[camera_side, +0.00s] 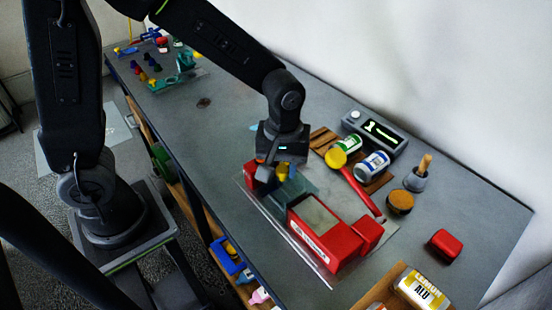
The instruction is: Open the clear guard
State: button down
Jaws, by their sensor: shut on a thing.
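The red station (318,240) stands on a clear-edged base plate near the table's front edge, with a grey panel on top. The clear guard (299,187) looks like the greenish see-through piece at the station's left part. My gripper (273,173) points down over this left part and is shut. A small yellow piece (284,170) shows at its fingertips, and the gripper seems shut on it. I cannot tell whether the yellow piece is joined to the guard. My fingers partly hide the contact and the guard's far edge.
A red bar (361,191) lies behind the station. Two jars (372,164) lie on a wooden rack, near a grey display box (375,132). A brown round pad (400,202), a brush in a grey holder (416,180) and a red block (445,245) stand right.

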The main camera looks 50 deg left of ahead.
jog(key=d, duration=0.9)
jog(key=shift+a, duration=0.1)
jog(key=c, duration=0.8)
grip_release()
jog(key=shift+r, duration=0.1)
notch_tip(320, 180, up, 14)
jog(key=shift+a, duration=0.1)
